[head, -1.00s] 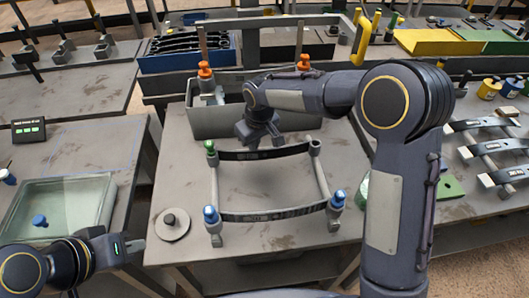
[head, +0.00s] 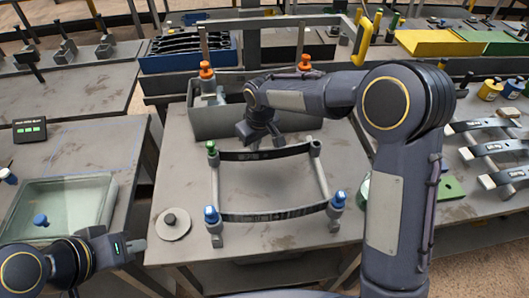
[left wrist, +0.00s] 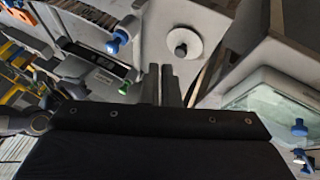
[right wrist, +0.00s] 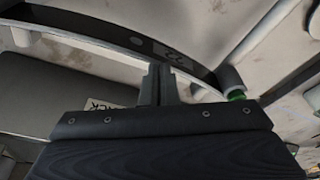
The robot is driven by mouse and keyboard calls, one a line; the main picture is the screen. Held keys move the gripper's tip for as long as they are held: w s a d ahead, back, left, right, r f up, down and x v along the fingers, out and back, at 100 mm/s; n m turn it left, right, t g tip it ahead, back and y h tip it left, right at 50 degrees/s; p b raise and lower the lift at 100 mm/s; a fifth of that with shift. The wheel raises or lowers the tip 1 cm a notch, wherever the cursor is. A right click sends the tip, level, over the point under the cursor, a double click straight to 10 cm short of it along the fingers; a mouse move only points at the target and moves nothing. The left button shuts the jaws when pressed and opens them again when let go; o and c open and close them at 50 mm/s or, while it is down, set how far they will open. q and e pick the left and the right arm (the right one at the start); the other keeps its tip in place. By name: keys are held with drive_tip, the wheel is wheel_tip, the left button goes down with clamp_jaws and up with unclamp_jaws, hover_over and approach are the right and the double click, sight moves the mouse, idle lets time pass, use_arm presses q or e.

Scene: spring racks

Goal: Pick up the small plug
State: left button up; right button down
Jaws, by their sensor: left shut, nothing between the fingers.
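Several small plugs are in view, and I cannot tell which one the task means. A blue-capped plug (head: 41,220) is in the glass tray (head: 100,185) at the left; a blue plug (left wrist: 299,128) also shows at the right of the left wrist view. Two blue-capped posts (head: 211,214) and a green-capped post (head: 211,147) stand on the middle rack. A dark knob (head: 170,218) sits on a round grey disc. My left gripper (head: 140,245) is shut and empty, between tray and disc. My right gripper (head: 244,132) looks shut above the rack's far bar; its wrist view shows nothing clearly held.
The rack's dark curved bars (head: 272,214) span the middle table. More curved parts (head: 480,125) lie on the right table. The table (head: 285,238) in front of the rack is bare.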

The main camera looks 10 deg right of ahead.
use_arm(q)
drive_tip(key=shift+o, duration=1.2)
drive_tip(key=shift+w+r, duration=0.1)
drive_tip(key=o, duration=0.7)
drive_tip(key=shift+g, duration=0.8)
drive_tip(key=w+r, duration=0.1)
drive_tip(key=w, duration=0.1)
drive_tip(key=w+r, duration=0.1)
drive_tip(key=w, duration=0.1)
drive_tip(key=w+r, duration=0.2)
drive_tip(key=shift+w+a, duration=0.35)
drive_tip(key=shift+w, duration=0.05)
drive_tip(key=shift+o, duration=0.2)
drive_tip(key=n+g+y, duration=0.3)
drive_tip(key=y, duration=0.1)
hover_over(210, 143)
drive_tip(key=f, duration=0.1)
wheel_tip(210, 143, down, 7)
drive_tip(key=shift+d+r, duration=0.1)
drive_tip(key=shift+r, duration=0.1)
drive_tip(key=shift+f, duration=2.6)
